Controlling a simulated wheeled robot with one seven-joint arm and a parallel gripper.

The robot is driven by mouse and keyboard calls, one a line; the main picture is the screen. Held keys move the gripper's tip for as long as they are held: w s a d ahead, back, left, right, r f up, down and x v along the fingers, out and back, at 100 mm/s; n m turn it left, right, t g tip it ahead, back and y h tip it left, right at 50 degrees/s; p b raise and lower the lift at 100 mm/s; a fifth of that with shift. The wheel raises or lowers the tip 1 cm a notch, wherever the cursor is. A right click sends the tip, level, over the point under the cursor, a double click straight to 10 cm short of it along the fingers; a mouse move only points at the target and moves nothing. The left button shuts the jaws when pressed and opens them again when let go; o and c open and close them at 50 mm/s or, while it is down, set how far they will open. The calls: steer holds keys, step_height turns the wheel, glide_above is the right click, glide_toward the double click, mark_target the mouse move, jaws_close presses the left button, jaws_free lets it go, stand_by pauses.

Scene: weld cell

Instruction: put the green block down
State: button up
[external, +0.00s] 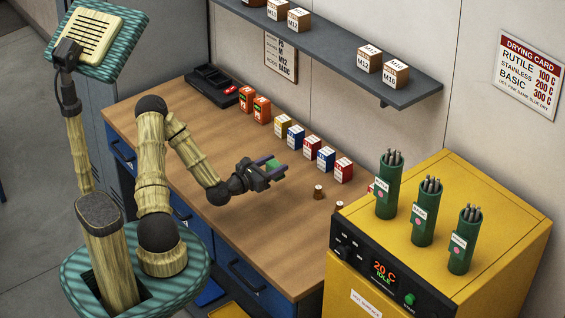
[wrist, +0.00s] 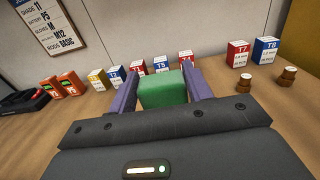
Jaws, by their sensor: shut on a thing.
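The green block (wrist: 162,89) is between the two purple fingers of my gripper (wrist: 160,92) in the wrist view. In the external view, my gripper (external: 272,168) is shut on the green block (external: 273,164) and holds it over the wooden workbench (external: 225,140). The block appears to be above the bench top, but the height of its underside is hidden by the gripper. The row of small labelled boxes (wrist: 148,68) stands beyond the block in the wrist view.
Boxes (external: 325,158) stand along the wall, with orange units (external: 261,109) and a black tray (external: 212,86) to their left. Small brown stoppers (external: 319,192) stand right of my gripper. A yellow oven (external: 440,220) with green rod canisters bounds the right. The bench front is clear.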

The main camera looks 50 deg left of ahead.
steer(key=s+a+n+y+b, duration=0.2)
steer(key=s+a, duration=0.3)
steer(key=a, duration=0.7)
steer(key=s+a+n+g+y+b, duration=0.1)
steer(key=s+a+n+y+b, duration=0.1)
steer(key=a, duration=1)
steer(key=s+y+b, duration=0.1)
steer(key=s+y, duration=0.1)
steer(key=s, duration=0.1)
steer(key=shift+s+a+b, duration=0.15)
steer(key=shift+a+b, duration=0.05)
steer(key=shift+b, duration=0.2)
steer(key=shift+r, duration=0.1)
steer(key=shift+f, duration=3.1)
steer(key=shift+f+b, duration=0.3)
steer(key=shift+f, duration=1.6)
steer(key=shift+f, duration=0.15)
